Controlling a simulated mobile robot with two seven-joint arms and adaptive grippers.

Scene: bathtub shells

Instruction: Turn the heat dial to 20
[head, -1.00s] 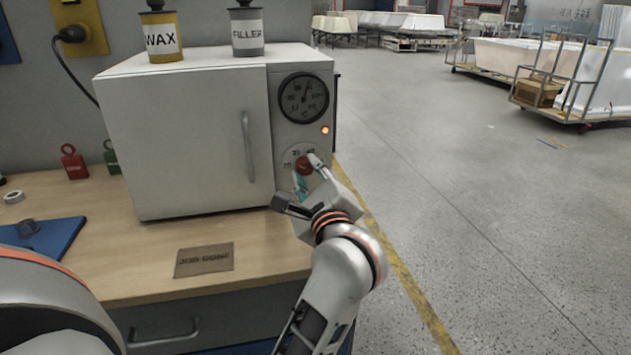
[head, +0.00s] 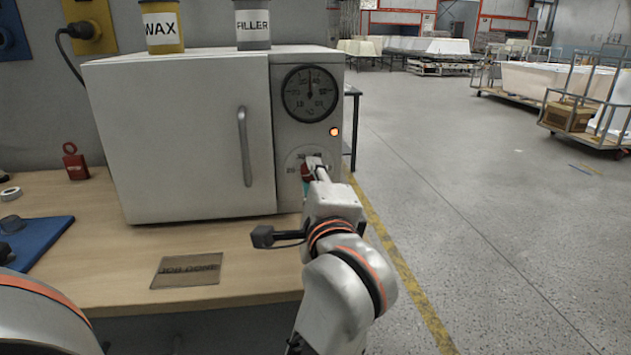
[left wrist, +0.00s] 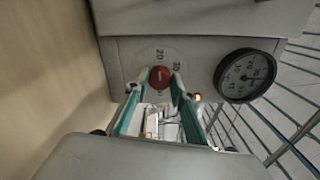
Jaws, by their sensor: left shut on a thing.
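The heat dial is a red knob (head: 307,171) low on the control panel of a white oven (head: 180,140). Its pale scale shows a 20 and a 30. In the left wrist view the red dial (left wrist: 160,76) sits between the two fingertips. My left gripper (head: 313,168) is shut on the dial, with the wrist in front of the panel. It also shows in the left wrist view (left wrist: 160,82). The fingers partly hide the dial and scale in the head view, and I cannot tell which number it points to. My right gripper is not in view.
A round gauge (head: 310,93) and a lit orange lamp (head: 334,131) are above the dial. Wax (head: 163,27) and filler (head: 252,25) tins stand on the oven. A "job done" plate (head: 187,270) lies on the bench. Floor to the right is clear near me.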

